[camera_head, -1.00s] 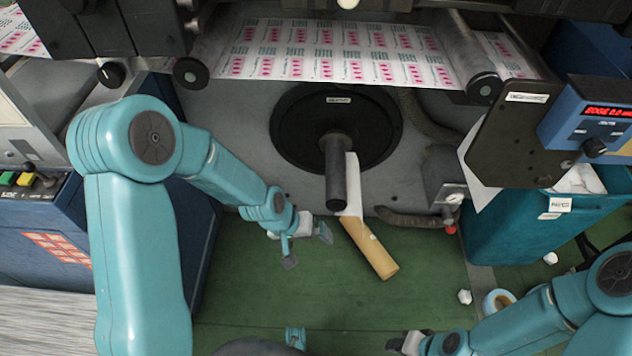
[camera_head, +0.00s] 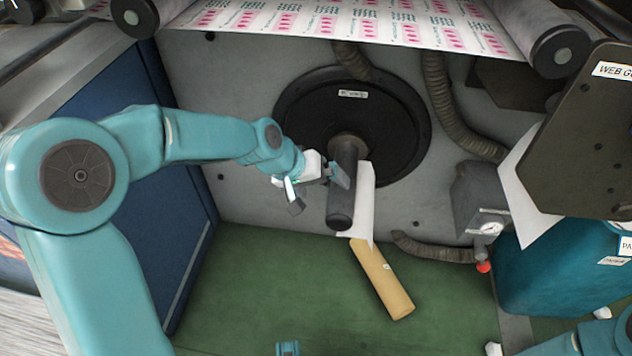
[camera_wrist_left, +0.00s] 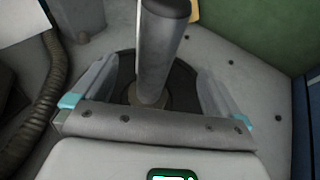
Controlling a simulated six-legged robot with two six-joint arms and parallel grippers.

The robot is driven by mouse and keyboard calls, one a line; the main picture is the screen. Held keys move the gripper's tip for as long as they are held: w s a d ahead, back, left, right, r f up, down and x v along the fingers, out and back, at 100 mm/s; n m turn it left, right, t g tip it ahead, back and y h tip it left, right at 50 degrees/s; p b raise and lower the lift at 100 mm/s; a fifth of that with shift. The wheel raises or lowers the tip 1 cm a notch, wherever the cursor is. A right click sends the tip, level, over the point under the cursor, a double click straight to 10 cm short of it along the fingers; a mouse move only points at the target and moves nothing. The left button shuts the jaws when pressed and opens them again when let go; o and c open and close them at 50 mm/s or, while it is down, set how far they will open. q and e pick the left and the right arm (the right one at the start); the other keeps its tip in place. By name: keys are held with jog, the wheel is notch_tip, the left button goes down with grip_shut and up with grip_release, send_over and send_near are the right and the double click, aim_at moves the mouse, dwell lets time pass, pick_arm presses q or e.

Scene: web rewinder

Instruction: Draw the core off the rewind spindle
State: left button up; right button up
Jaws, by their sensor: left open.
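The rewind spindle (camera_head: 344,185) is a dark grey cylinder sticking out from a black round disc (camera_head: 290,115). It shows bare, with no core seen around it. A tan cardboard tube (camera_head: 384,282), which looks like the core, slants below and right of the spindle, over the green floor. A white paper strip (camera_head: 362,200) runs from beside the spindle to the tube's upper end. My left gripper (camera_head: 318,198) is open just left of the spindle's outer end. In the left wrist view the spindle (camera_wrist_left: 160,50) stands between the spread fingers, with no grip seen.
The printed web (camera_head: 400,22) crosses above the disc. A teal bin (camera_head: 550,275) stands at lower right. Green floor (camera_head: 260,290) lies clear at lower left.

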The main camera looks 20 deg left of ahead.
aim_at(334, 195)
pick_arm(q)
jog(key=b+x, duration=0.3)
jog(key=x, duration=0.5)
jog(key=shift+s+f, duration=0.1)
jog(key=shift+s, duration=0.05)
jog(key=shift+x, duration=0.95)
jog(key=c, duration=1.4)
jog(key=o, duration=1.4)
jog(key=shift+a, duration=0.1)
jog(key=p+v, duration=0.5)
jog(key=v, duration=1.1)
jog(key=shift+r, duration=0.25)
